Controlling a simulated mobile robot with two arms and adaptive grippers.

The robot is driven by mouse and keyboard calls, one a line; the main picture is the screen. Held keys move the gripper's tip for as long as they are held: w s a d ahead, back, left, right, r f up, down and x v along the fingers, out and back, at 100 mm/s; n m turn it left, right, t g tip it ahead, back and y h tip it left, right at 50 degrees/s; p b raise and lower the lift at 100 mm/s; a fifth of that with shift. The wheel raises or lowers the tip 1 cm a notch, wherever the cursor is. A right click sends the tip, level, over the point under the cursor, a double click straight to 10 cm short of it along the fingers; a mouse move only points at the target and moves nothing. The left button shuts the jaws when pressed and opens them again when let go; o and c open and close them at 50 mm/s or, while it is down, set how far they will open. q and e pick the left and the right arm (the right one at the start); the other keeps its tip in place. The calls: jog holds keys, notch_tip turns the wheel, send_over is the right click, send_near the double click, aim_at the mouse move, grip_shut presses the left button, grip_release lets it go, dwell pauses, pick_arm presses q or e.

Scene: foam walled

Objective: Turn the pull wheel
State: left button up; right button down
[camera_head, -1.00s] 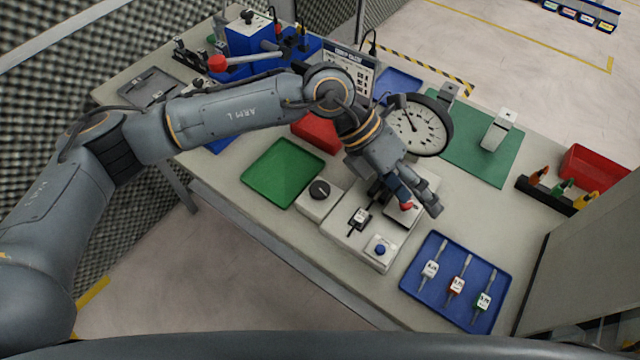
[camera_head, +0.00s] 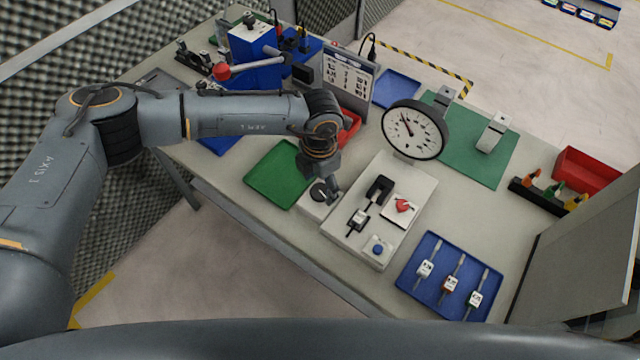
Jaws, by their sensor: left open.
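A dark round wheel (camera_head: 318,192) sits on a small light-coloured box (camera_head: 311,208) at the middle of the bench's front side. My left gripper (camera_head: 333,196) is open, points down and is right at the wheel's right side, partly covering it. I cannot tell whether the fingers touch the wheel. My right gripper is not in view.
A light control panel (camera_head: 345,240) with a red knob (camera_head: 404,206), a slider switch and a blue button (camera_head: 378,248) stands just right. A round dial gauge (camera_head: 414,131) stands behind it. A green tray (camera_head: 276,172) is left; a blue tray (camera_head: 425,290) with tools is front right.

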aim_at(320, 191)
pick_arm(q)
jog(key=shift+f, duration=1.55)
jog(key=shift+c, duration=0.2)
jog(key=c, duration=1.1)
jog(key=shift+f+m+b, duration=0.2)
jog(key=shift+m+b, duration=0.1)
jog(key=shift+b, duration=0.6)
jog(key=shift+r+m, duration=0.25)
jog(key=shift+m, duration=0.15)
jog(key=o, duration=1.1)
